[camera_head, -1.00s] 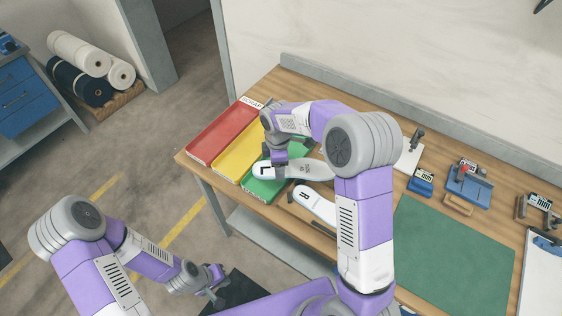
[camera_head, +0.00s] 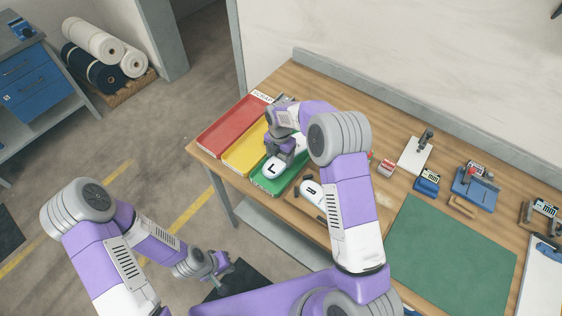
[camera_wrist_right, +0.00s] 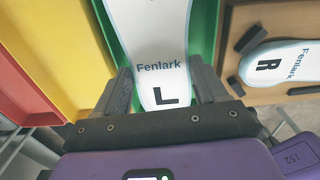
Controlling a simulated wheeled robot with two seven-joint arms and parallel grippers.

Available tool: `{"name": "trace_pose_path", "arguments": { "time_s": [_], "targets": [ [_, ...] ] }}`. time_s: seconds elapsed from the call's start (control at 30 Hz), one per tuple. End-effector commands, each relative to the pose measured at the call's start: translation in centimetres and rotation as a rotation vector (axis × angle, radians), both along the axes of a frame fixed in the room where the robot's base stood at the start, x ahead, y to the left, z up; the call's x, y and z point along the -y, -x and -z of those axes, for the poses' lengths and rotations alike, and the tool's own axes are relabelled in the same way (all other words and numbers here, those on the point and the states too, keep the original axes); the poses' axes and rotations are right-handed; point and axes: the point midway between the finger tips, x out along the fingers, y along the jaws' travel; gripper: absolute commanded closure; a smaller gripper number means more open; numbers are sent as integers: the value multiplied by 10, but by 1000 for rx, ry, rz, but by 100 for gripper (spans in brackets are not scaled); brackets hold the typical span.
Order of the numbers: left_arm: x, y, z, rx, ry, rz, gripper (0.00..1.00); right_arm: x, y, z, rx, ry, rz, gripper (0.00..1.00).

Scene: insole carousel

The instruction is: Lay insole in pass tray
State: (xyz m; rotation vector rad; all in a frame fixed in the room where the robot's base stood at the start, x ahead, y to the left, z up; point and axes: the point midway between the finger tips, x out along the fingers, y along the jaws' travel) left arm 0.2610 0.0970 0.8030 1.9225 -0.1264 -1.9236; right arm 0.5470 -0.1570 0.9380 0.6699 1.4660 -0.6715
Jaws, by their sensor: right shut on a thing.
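The white insole marked L (camera_head: 275,169) is in my right gripper (camera_head: 283,155). In the right wrist view, the insole (camera_wrist_right: 150,25) shows "Fenlark" and a black L between the two fingers (camera_wrist_right: 160,88). It runs lengthwise along the green tray (camera_head: 262,185), between that tray's side walls in the picture. I cannot tell whether it touches the tray floor. The arm hides its far end in the head view. My left gripper (camera_head: 219,274) is low and away from the bench; its jaw opening is too small to judge.
The yellow tray (camera_head: 238,161) and red tray (camera_head: 222,130) lie left of the green one. A second insole, marked R (camera_wrist_right: 275,66), lies on a wooden board (camera_wrist_right: 243,22) to the right. A green mat (camera_head: 450,245) and small tools occupy the bench's right side.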

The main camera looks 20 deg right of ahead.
Motion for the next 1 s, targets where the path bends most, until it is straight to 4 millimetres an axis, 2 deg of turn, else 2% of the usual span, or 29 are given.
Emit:
{"name": "trace_pose_path", "arguments": {
  "time_s": [0.33, 0.7, 0.73, 0.8, 1.0],
  "targets": [
    [0, 0, 1, 0, 0, 0, 100, 0, 0, 38, 1, 1, 0, 58],
    [0, 0, 5, 0, 0, 0, 100, 0, 0, 44, 1, 0, 1, 58],
    [0, 0, 5, 0, 0, 0, 100, 0, 0, 44, 1, 0, 0, 27],
    [0, 0, 4, 0, 0, 0, 100, 0, 0, 43, 1, 0, 0, 18],
    [0, 0, 4, 0, 0, 0, 100, 0, 0, 42, 1, 0, 1, 18]
  ]
}}
